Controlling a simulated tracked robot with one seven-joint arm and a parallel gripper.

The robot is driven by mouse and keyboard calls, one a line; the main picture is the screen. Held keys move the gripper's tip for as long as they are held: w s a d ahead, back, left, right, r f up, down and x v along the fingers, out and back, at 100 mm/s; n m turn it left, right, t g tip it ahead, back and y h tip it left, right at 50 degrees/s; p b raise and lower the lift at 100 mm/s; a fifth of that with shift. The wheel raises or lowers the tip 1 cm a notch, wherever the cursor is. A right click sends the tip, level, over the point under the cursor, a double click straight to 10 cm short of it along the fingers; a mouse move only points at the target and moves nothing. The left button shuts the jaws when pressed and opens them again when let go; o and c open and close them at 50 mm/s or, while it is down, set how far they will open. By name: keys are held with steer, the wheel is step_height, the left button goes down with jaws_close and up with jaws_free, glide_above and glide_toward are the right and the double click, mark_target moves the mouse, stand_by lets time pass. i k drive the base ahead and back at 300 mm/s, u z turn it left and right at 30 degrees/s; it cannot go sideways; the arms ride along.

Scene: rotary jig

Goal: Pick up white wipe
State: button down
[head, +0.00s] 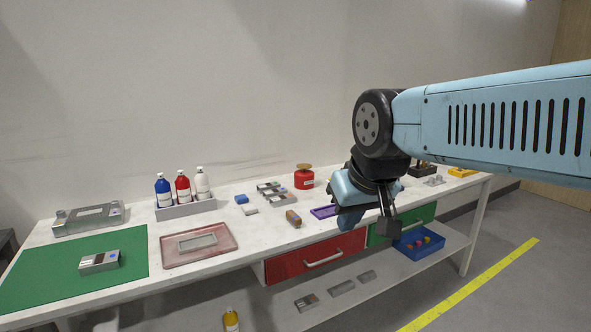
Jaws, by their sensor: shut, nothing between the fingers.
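A small whitish folded pad (250,211), which looks like the white wipe, lies flat on the white workbench (110,237), just in front of a similar blue pad (241,199). My gripper (388,233) hangs at the end of the blue arm over the right part of the bench's front edge, pointing down. It is shut and empty, well to the right of the white wipe and apart from it. Nothing covers the wipe. The arm's wrist hides part of the bench behind it.
A pink tray (198,243) and a green mat (60,270) lie left. Red drawer (315,258) and green drawer (420,215) are below.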

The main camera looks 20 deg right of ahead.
mark_target(247, 209)
steer(key=u, duration=0.05)
steer(key=k, duration=0.55)
steer(key=u, duration=0.6)
steer(key=i, duration=1.9)
steer(key=z, duration=0.35)
